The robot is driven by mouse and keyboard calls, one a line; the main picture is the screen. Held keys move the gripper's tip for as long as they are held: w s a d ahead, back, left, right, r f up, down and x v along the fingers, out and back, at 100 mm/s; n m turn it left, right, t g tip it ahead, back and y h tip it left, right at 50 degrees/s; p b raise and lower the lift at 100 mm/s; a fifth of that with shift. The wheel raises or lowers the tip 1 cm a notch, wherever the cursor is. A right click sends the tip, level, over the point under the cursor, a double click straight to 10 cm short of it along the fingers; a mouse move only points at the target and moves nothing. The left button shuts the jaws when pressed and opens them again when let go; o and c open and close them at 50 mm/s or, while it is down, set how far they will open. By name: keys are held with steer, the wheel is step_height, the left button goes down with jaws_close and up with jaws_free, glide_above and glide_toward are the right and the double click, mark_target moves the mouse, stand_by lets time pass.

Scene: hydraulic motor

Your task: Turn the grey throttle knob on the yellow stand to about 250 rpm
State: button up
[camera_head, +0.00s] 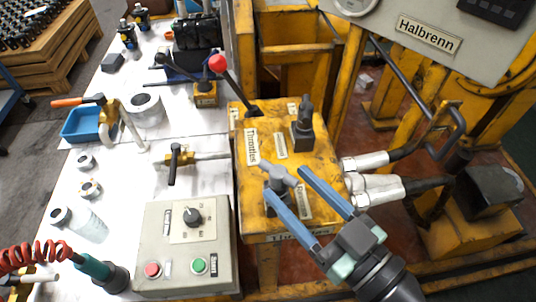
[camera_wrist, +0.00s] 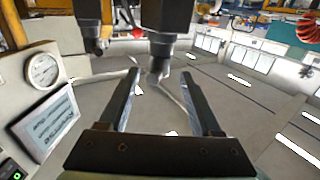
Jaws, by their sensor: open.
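The grey lobed throttle knob (camera_head: 279,178) stands on top of the yellow stand (camera_head: 315,165), near its front. My gripper (camera_head: 285,182) has two blue fingers that reach in from the lower right. It is open, with the fingertips on either side of the knob in the head view; I cannot tell whether they touch it. In the wrist view my gripper (camera_wrist: 160,75) shows its two fingers apart, with dark and grey parts between and beyond them that I cannot clearly identify. The knob's pointer and any rpm reading are not legible.
A grey control box (camera_head: 185,245) with a black dial and red and green buttons stands to the left. Hoses with silver ends (camera_head: 370,187) lie close on the right. The wrist view shows a round gauge (camera_wrist: 43,70).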

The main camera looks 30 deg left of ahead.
mark_target(273, 167)
steer(key=x, duration=0.7)
steer(key=shift+w+p, duration=0.1)
steer(key=shift+p, duration=0.2)
jaws_close()
